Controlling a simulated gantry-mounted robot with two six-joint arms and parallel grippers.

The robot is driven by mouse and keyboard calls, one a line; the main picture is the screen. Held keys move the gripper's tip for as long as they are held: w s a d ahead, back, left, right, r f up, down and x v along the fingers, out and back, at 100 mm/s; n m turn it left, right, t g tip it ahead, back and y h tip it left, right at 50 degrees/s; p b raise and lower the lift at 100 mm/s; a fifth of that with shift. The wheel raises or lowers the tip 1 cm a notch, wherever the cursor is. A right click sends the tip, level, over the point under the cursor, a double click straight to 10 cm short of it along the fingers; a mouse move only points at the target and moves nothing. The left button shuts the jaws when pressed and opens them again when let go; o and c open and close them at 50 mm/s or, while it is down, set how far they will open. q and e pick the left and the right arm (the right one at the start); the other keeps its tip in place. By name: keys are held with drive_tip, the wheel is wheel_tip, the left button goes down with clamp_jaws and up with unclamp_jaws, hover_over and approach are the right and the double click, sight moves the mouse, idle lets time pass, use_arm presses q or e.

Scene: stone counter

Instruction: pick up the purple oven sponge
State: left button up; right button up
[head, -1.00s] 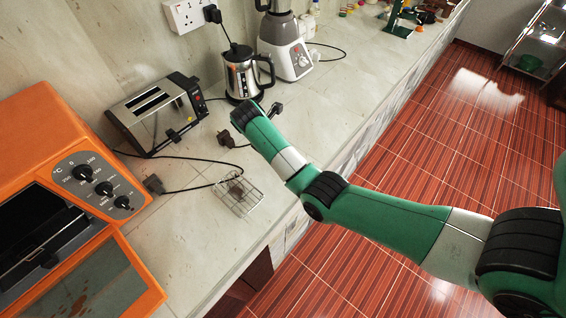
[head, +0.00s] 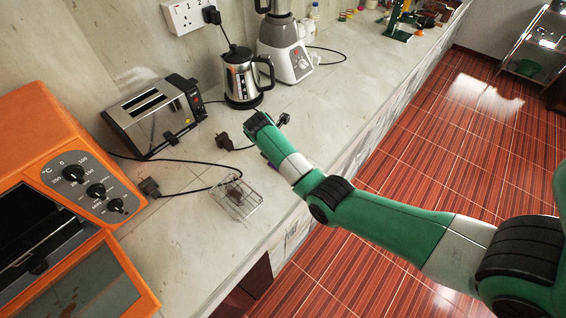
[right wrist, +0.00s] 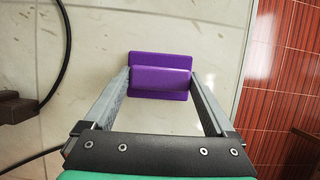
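The purple oven sponge (right wrist: 160,82) lies on the pale counter in the right wrist view. It has a flat base with a raised bar across its middle. My right gripper (right wrist: 161,76) is open, with one finger at each end of the sponge. I cannot tell whether the fingers touch it. In the head view, my green right arm reaches in from the right over the counter and hides most of the sponge. Only a small purple sliver (head: 264,156) shows beside the wrist. My left gripper is not in view.
A wire rack (head: 238,198) stands near the counter's front edge, left of my arm. A toaster (head: 155,115), kettle (head: 243,78) and blender (head: 284,45) stand along the wall. An orange oven (head: 60,180) is at the left. Cables and plugs (head: 225,141) lie between them.

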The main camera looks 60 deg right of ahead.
drive_tip(key=c, duration=0.6)
drive_tip(key=shift+r, duration=0.15)
drive_tip(key=shift+r, duration=0.25)
wheel_tip(320, 180, up, 2)
drive_tip(key=shift+r+p, duration=0.25)
drive_tip(key=shift+p, duration=0.6)
drive_tip(key=s+a+r+p, duration=0.9)
drive_tip(key=s+p, duration=0.1)
drive_tip(key=p, duration=0.6)
drive_tip(key=shift+a+r, duration=0.35)
drive_tip(key=shift+a, duration=0.05)
